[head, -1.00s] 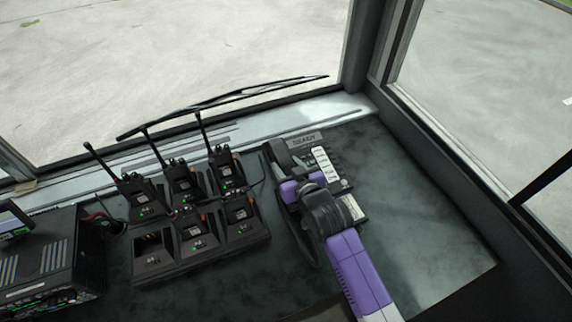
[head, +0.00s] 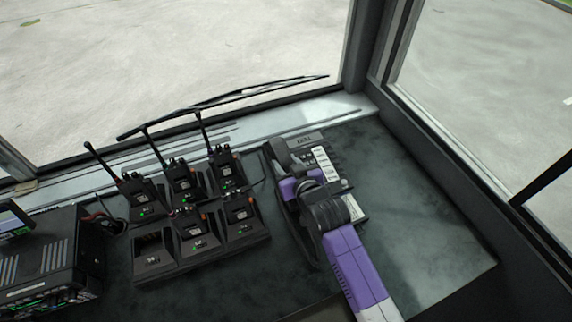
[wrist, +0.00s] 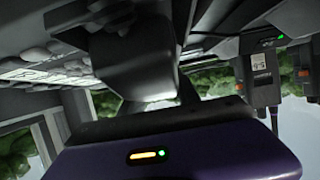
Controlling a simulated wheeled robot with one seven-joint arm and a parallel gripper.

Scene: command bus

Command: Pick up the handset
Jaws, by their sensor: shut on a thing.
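The dark handset (head: 284,155) is on the left side of a desk phone (head: 337,178), partly hidden by my arm. My gripper (head: 294,172) is shut on the handset. Its far end shows just beyond my gripper and looks slightly tilted; I cannot tell how far it is clear of its cradle. In the wrist view a grey piece, probably the handset (wrist: 135,62), fills the middle just beyond my purple gripper body.
A charger rack (head: 265,236) with several two-way radios stands to the left, its antennas upright. A black radio unit (head: 45,262) is at the far left. The windscreen frame bounds the back and right. The counter (head: 430,235) to the right is clear.

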